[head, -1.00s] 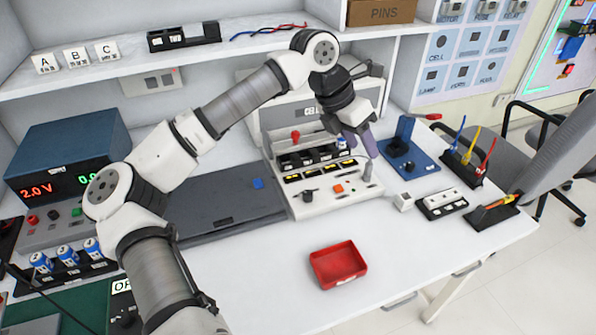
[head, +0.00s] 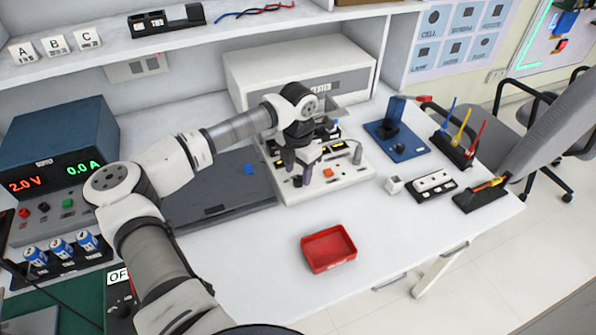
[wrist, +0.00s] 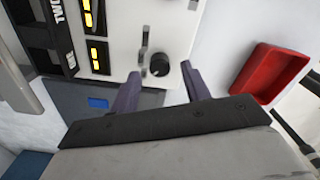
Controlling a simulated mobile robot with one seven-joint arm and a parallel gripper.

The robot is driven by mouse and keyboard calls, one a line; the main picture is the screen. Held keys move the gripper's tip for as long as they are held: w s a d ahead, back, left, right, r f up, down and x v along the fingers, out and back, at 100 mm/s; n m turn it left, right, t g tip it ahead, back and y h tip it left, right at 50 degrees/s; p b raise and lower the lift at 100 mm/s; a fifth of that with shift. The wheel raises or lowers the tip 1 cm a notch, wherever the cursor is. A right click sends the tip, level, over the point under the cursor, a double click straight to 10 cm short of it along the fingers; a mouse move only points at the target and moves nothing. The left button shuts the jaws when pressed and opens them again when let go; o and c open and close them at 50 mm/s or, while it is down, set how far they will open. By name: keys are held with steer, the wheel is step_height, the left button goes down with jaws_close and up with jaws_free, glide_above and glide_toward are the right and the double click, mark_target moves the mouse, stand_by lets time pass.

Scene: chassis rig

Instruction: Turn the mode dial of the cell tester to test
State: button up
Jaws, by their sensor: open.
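The cell tester (head: 345,181) is a pale box with a sloped front panel on the bench. Its mode dial appears to be the round black knob (wrist: 159,67) with a light mark, beside a grey slotted piece (wrist: 143,50) in the wrist view. In the head view the dark knob (head: 298,181) sits at the panel's front left, just by my fingertips. My gripper (wrist: 160,73) is open, and the knob lies between its two purple fingers in the wrist picture. I cannot tell whether the fingers touch it. The dial's lettering is not readable.
A red tray (head: 329,249) stands on the bench in front. A dark mat (head: 215,195) with a blue piece (head: 248,169) lies left of the tester. A blue fixture (head: 396,140) and a white-topped block (head: 432,183) stand right. The white bench around the tray is clear.

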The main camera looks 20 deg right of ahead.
steer(key=shift+f, duration=1.05)
steer(key=c, duration=1)
